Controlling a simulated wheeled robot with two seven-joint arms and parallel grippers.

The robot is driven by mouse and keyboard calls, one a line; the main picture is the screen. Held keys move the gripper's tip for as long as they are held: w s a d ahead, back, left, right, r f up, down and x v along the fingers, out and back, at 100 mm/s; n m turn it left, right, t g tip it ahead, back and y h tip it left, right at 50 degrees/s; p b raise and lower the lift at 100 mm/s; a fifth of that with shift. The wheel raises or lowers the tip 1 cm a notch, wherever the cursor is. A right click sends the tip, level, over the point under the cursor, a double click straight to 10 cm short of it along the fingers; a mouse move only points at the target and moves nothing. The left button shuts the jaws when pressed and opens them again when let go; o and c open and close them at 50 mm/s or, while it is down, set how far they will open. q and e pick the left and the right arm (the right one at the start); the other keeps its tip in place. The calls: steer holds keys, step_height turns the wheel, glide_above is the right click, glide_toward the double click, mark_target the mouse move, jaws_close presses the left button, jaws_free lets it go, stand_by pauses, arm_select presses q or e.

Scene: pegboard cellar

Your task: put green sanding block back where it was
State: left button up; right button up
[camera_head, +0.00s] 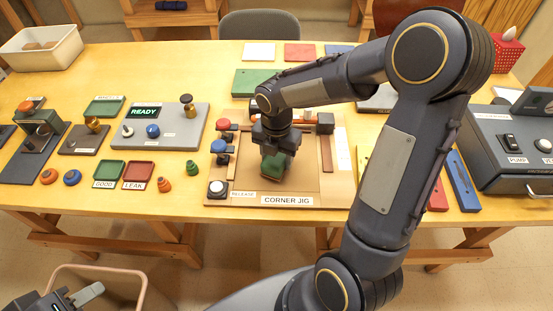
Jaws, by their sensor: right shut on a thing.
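The green sanding block (272,168) is over the corner jig (285,200), a tan board labelled "CORNER JIG", near its middle. My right gripper (275,150) points down and is shut on the block from above. The jaws hide the block's top, and I cannot tell whether its underside touches the jig. My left gripper (78,298) is low at the bottom left, in front of the table and away from the block. Only part of it shows, so its opening is unclear.
Red and blue knobs (221,146) and a white release button (217,187) line the jig's left side. A grey panel marked READY (175,128) stands left, a pump box (510,150) right. My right arm covers part of the table. A bin (115,275) stands below.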

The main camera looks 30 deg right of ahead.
steer(key=shift+f, duration=0.7)
steer(key=shift+f, duration=0.25)
steer(key=o, duration=0.9)
steer(key=shift+r, duration=0.1)
steer(key=shift+o, duration=0.2)
